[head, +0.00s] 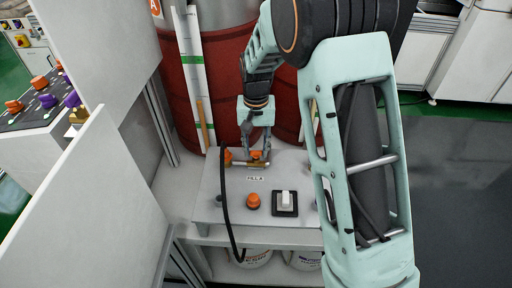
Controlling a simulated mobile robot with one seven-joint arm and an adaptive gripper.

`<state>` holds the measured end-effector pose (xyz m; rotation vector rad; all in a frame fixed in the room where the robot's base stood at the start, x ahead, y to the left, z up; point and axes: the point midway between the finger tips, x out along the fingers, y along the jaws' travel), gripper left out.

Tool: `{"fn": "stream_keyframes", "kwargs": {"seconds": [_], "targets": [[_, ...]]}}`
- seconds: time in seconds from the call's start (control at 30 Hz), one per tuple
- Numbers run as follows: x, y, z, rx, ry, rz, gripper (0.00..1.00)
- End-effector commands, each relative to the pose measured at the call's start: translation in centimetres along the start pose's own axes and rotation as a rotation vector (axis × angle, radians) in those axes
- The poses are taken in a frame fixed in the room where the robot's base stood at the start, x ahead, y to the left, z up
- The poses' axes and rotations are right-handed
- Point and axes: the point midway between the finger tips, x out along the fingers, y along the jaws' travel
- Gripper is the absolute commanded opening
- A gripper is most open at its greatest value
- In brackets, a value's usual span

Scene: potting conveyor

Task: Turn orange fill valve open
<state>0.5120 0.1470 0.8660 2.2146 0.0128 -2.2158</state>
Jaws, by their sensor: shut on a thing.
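The orange fill valve (257,156) sits at the back of a light grey control panel, just above a label that seems to read "FILL A". A brass-coloured part shows under its orange handle. My gripper (255,148) points down at the valve from behind and is shut on its orange part. The fingers hide some of the handle, so its exact angle is hard to tell.
An orange knob (253,201) and a white rocker switch (285,201) stand in front on the panel (230,184). A black cable (225,205) hangs over its left side. Dark red tanks (217,80) rise behind. White panels (95,185) stand at left.

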Motion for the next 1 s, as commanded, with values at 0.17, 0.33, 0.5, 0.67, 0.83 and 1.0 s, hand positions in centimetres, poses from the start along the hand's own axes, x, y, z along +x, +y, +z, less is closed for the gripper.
{"fn": "stream_keyframes", "kwargs": {"seconds": [0.17, 0.33, 0.5, 0.67, 0.83, 1.0], "targets": [[-0.07, 0.00, -0.05, 0.036, 0.002, 0.000, 0.05], [-0.07, 0.00, -0.06, 0.047, 0.002, 0.000, 0.05], [-0.06, 0.00, -0.06, 0.047, 0.002, -0.001, 0.05], [-0.07, -0.01, -0.07, 0.047, 0.002, -0.001, 0.33], [-0.04, 0.00, -0.05, 0.046, 0.001, -0.001, 0.47], [-0.02, 0.00, -0.03, 0.046, 0.001, 0.000, 0.47]]}}
